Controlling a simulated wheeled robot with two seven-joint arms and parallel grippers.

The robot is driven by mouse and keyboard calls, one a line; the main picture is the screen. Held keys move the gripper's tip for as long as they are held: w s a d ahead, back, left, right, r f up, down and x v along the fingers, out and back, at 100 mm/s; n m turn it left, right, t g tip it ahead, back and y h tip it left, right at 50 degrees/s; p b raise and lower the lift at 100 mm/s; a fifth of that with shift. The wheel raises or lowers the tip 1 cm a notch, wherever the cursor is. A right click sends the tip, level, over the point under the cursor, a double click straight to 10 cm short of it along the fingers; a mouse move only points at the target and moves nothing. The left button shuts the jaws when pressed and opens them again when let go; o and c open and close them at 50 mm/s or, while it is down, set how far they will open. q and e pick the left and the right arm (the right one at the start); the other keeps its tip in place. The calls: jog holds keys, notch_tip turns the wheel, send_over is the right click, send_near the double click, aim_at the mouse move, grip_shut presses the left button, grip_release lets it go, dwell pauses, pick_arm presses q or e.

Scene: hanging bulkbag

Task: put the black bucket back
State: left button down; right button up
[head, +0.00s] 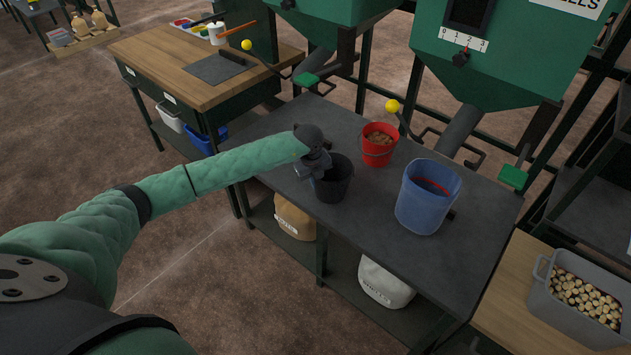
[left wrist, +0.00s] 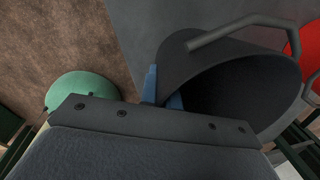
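The black bucket (head: 334,186) is at the worktable (head: 400,248), near its front edge, left of a red bucket (head: 379,149). It looks upright, and its inside looks dark. I cannot tell whether its base touches the tabletop. My left gripper (head: 320,174) is at its rim, on the left side. In the left wrist view, the blue fingers (left wrist: 163,92) are close together, one on each side of the wall of the black bucket (left wrist: 205,75), pinching it. My right gripper is out of view.
The red bucket holds brown stuff. A blue bucket (head: 427,200) stands to the right on the worktable. Green hoppers (head: 500,55) with yellow-knobbed levers overhang the back. Sacks lie on the lower shelf. A grey crate (head: 575,305) is at lower right. The tabletop's left end is clear.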

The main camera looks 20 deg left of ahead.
pick_arm(q)
jog(key=shift+f, duration=0.4)
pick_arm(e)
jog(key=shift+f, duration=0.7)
pick_arm(q)
jog(key=shift+f, duration=0.1)
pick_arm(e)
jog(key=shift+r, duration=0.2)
pick_arm(q)
jog(key=c, duration=1.6)
grip_release()
jog(key=shift+c, duration=0.2)
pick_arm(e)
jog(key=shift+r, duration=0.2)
